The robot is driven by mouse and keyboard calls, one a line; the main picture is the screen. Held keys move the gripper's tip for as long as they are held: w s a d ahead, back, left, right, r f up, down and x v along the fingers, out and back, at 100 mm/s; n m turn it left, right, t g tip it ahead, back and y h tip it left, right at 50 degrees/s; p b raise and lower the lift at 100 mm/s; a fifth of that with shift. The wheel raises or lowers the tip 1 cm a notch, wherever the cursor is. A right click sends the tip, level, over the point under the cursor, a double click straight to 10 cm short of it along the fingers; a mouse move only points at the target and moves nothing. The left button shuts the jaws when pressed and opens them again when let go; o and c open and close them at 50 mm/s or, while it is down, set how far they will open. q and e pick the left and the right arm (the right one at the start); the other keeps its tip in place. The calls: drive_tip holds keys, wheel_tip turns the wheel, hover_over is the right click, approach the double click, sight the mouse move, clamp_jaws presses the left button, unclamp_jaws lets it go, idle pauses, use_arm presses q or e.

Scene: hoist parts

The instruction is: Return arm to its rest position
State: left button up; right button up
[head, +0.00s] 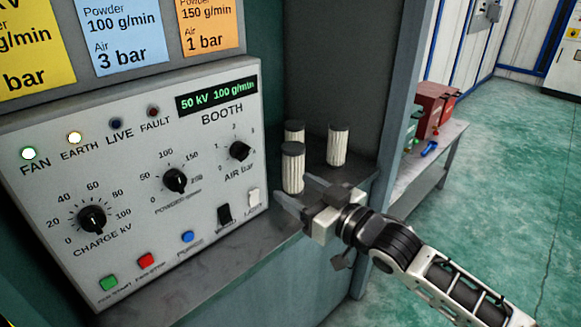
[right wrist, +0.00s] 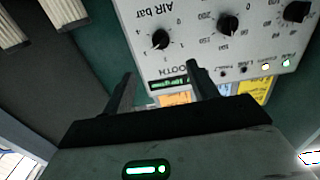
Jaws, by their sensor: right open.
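My right gripper (head: 294,189) is open, with nothing between its fingers. It is in front of the dark shelf (head: 352,177), just right of the control panel (head: 150,170). In the head view its fingers appear close to the nearest of three white ribbed cylinders with dark caps (head: 292,175); I cannot tell whether they touch. In the right wrist view the open fingers (right wrist: 160,84) point toward the panel (right wrist: 200,30), which appears upside down. My left gripper is not in view.
The other two cylinders stand behind, at the back (head: 294,128) and to the right (head: 337,150). A grey post (head: 392,110) rises right of the shelf. Beyond it, a bench (head: 440,150) holds red boxes (head: 432,105). The green floor (head: 510,190) at right is clear.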

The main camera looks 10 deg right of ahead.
drive_tip(key=s+d+f+m+g+h, duration=0.2)
drive_tip(key=s+d+f+h, duration=0.1)
drive_tip(key=s+f, duration=0.8)
drive_tip(key=s+d+f+m+g+h, duration=0.2)
drive_tip(key=s+f+h, duration=0.3)
drive_tip(key=s+f, duration=0.7)
wheel_tip(320, 180, down, 3)
drive_tip(key=shift+d+f+g, duration=0.2)
drive_tip(key=shift+d+g, duration=0.1)
drive_tip(key=shift+d, duration=0.1)
drive_tip(key=shift+s, duration=0.1)
